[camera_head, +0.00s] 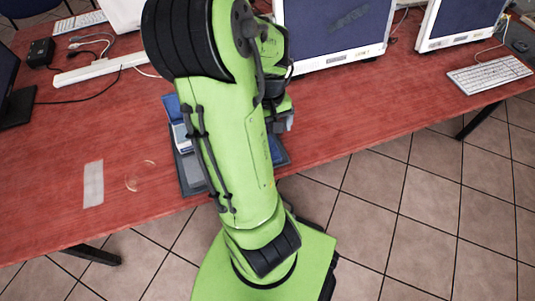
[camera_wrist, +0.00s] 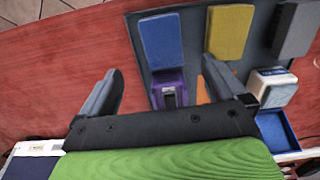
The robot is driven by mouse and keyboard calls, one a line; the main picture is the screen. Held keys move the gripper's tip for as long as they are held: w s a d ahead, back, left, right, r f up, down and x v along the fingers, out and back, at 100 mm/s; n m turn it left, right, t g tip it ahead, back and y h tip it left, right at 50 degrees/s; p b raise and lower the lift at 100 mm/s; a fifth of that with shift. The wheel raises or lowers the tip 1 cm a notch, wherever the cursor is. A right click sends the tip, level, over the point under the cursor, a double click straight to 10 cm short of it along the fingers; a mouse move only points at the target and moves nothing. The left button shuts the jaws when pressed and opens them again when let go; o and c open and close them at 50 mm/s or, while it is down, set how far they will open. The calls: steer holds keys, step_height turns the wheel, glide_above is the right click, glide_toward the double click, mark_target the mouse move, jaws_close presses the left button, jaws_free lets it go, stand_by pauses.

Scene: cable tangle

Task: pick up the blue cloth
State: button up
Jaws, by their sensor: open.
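The blue cloth (camera_wrist: 161,41) shows in the wrist view as a flat blue rectangle on a dark grey mat or tray (camera_wrist: 195,40). My gripper (camera_wrist: 161,67) is open, with one finger to the left and the other to the right. The near end of the cloth lies in line with the gap between the fingertips. Nothing is held between them. I cannot tell how high the fingers are above the cloth.
In the wrist view, a yellow rectangle (camera_wrist: 230,32), a purple item (camera_wrist: 169,88), an orange piece (camera_wrist: 203,92), a grey block (camera_wrist: 295,28) and a white-and-blue box (camera_wrist: 271,88) crowd around the cloth. A blue open container (camera_wrist: 278,132) is near.

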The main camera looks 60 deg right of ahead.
steer(key=f+b, duration=0.1)
steer(key=f, duration=0.3)
steer(key=f+b, duration=0.2)
steer(key=f, duration=0.3)
steer(key=shift+w+a+b, duration=0.1)
steer(key=shift+w+b, duration=0.1)
steer(key=shift+b, duration=0.1)
steer(key=shift+r, duration=0.15)
steer(key=c, duration=1.1)
step_height(320, 180, up, 10)
steer(key=p, duration=0.4)
steer(key=shift+p, duration=0.3)
